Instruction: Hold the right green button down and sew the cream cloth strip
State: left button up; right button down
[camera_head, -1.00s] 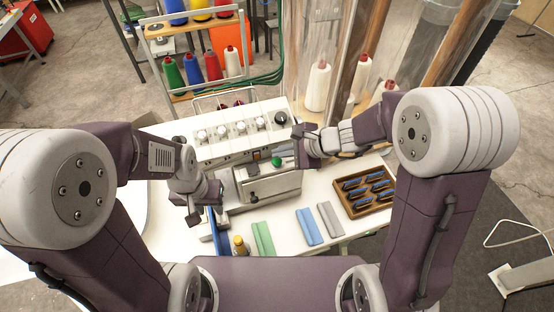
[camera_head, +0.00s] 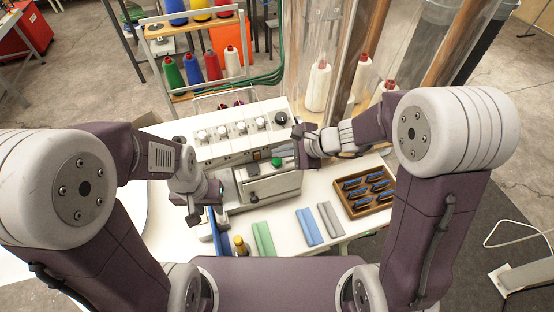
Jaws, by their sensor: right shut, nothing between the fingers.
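The green button (camera_head: 276,161) is on the sewing machine (camera_head: 270,187), near the middle of the view. My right gripper (camera_head: 298,148) is shut with nothing in it, just right of and above the button. I cannot tell whether it touches the button. My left gripper (camera_head: 197,214) is low beside the machine's left end, near a blue upright edge. Its fingers are too small and dark to tell whether they are open. I cannot make out a cream cloth strip; the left arm and the machine may hide it.
Green (camera_head: 263,238), blue (camera_head: 312,227) and grey (camera_head: 330,219) strips lie on the white table (camera_head: 285,236) in front. A wooden tray (camera_head: 372,212) with several blue items is at the right. A small yellow bottle (camera_head: 240,246) stands near the front. A thread rack (camera_head: 176,97) stands behind.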

aim_at(280, 162)
jog(key=shift+f+b, duration=0.4)
jog(key=shift+b, duration=0.15)
jog(key=shift+f+b, duration=0.55)
jog(key=shift+b, duration=0.1)
dwell(0.5)
jog(key=shift+r, duration=0.15)
dwell(2.9)
jog(key=shift+r+p, duration=0.8)
jog(key=shift+r, duration=0.1)
notch_tip(280, 162, up, 5)
jog(key=p, duration=0.4)
